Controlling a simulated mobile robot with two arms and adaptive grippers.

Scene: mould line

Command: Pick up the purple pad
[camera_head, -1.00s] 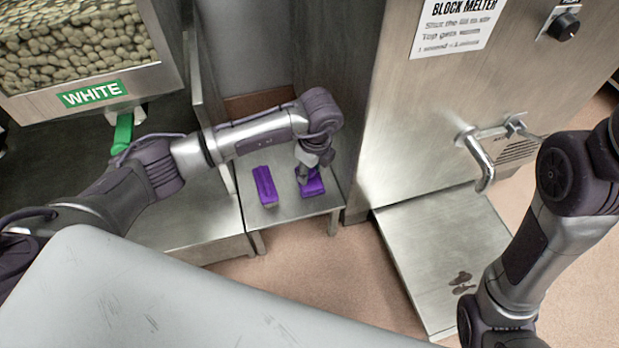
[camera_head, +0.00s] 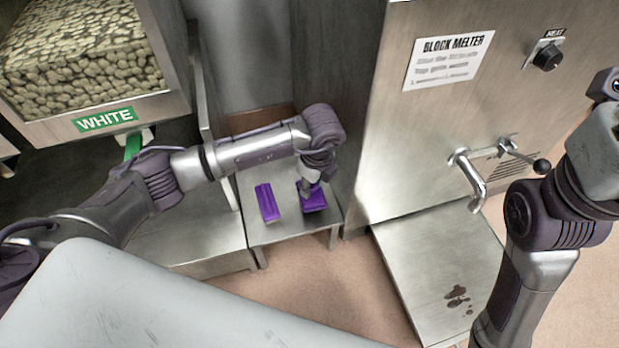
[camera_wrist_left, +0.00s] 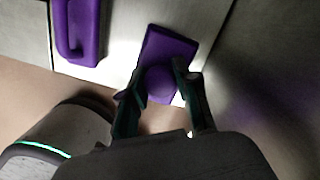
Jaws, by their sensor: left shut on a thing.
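Two purple things are on a small metal stand (camera_head: 285,228). The right one, a flat purple pad (camera_head: 314,203), has a round knob on top; it also shows in the left wrist view (camera_wrist_left: 172,48). My left gripper (camera_head: 311,186) points down over it. In the left wrist view the fingers (camera_wrist_left: 160,88) are shut on the knob, one on each side. I cannot tell any gap between pad and stand. The left purple thing (camera_head: 266,202) is longer, with a raised bar; it lies apart from the gripper. My right arm is at the right edge, its fingers unseen.
The steel block melter (camera_head: 400,150) stands right of the stand, with a tap (camera_head: 476,180) and lever. A low metal platform (camera_head: 440,265) with dark stains lies below the tap. A bin labelled WHITE (camera_head: 105,119), full of pale pellets, is at upper left.

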